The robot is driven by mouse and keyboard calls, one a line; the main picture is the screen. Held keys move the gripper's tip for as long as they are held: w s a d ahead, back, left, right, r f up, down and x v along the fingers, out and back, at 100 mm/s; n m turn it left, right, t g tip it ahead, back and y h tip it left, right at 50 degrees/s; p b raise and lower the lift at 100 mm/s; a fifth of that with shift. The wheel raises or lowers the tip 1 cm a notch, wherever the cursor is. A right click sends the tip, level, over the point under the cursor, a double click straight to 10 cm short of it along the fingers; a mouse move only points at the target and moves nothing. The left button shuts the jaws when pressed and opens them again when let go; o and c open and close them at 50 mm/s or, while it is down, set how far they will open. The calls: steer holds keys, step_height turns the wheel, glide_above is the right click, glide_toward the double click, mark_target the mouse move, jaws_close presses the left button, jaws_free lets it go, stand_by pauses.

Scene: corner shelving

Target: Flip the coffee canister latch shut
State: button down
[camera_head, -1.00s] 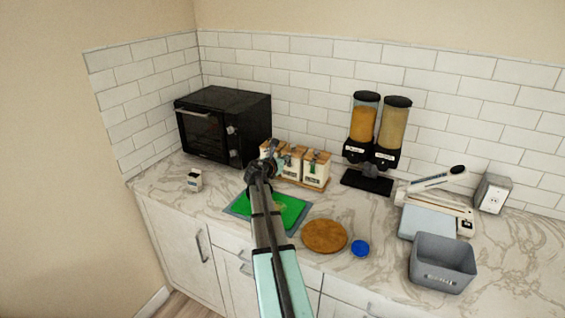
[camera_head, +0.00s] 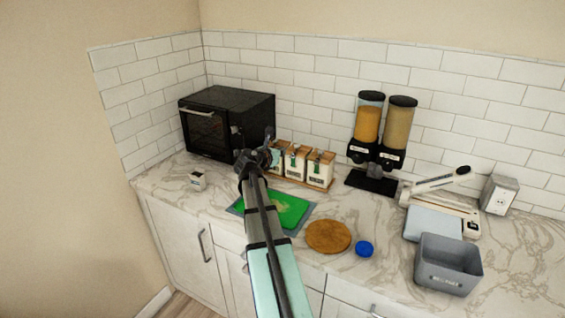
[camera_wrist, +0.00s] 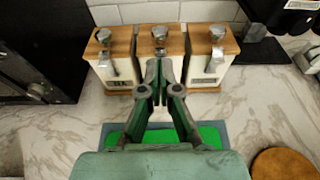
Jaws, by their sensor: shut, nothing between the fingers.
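Three white canisters with wooden lids and metal latches stand in a row at the back of the counter. In the wrist view the left canister (camera_wrist: 122,74) has a label that seems to read TEA. The middle canister (camera_wrist: 174,42) is partly hidden behind my fingers, its label covered. The right canister (camera_wrist: 205,68) has a label I cannot read. I cannot tell which is coffee. The metal latches (camera_wrist: 217,58) hang at the fronts; whether each is fastened is unclear. My gripper (camera_wrist: 160,66) is shut and empty, its tips in front of the middle canister; contact is unclear.
A black oven (camera_head: 225,122) stands left of the canisters, and a twin dispenser (camera_head: 380,135) stands right. A green cutting board (camera_head: 288,208) lies below my arm. A round wooden board (camera_head: 328,237), blue lid (camera_head: 364,249) and grey bin (camera_head: 447,268) are to the right.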

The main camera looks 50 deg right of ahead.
steer(key=shift+s+a+r, duration=0.1)
steer(key=shift+a+r, duration=0.1)
steer(key=shift+r, duration=0.5)
steer(key=shift+a+r, duration=0.15)
steer(key=shift+r, duration=0.5)
steer(key=shift+r, duration=0.1)
